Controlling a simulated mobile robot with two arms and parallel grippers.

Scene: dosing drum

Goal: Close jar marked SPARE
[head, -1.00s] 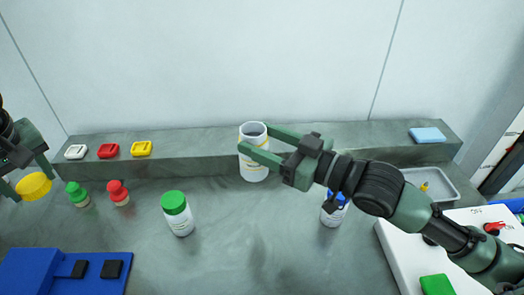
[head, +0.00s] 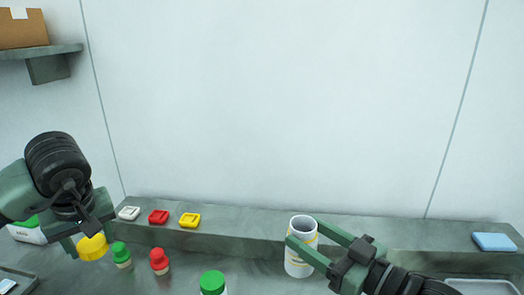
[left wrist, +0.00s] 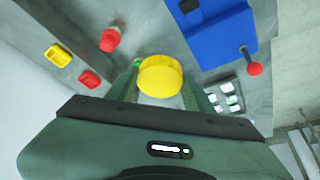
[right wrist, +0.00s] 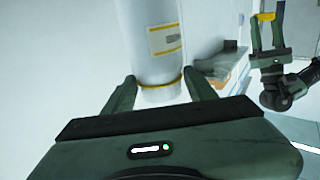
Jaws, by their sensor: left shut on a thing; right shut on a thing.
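My right gripper (head: 306,246) is shut on a white, open-topped jar (head: 299,262) and holds it upright by the ledge. In the right wrist view the jar (right wrist: 148,45) sits between the fingers and shows a label with yellow borders; its wording is not legible. My left gripper (head: 84,244) is shut on a round yellow lid (head: 92,247), well to the left of the jar. The lid (left wrist: 160,77) also shows between the fingers in the left wrist view. No SPARE marking is readable.
A green stopper (head: 121,254) and a red stopper (head: 159,261) stand just right of the yellow lid. A green-capped jar (head: 212,283) stands at the front.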

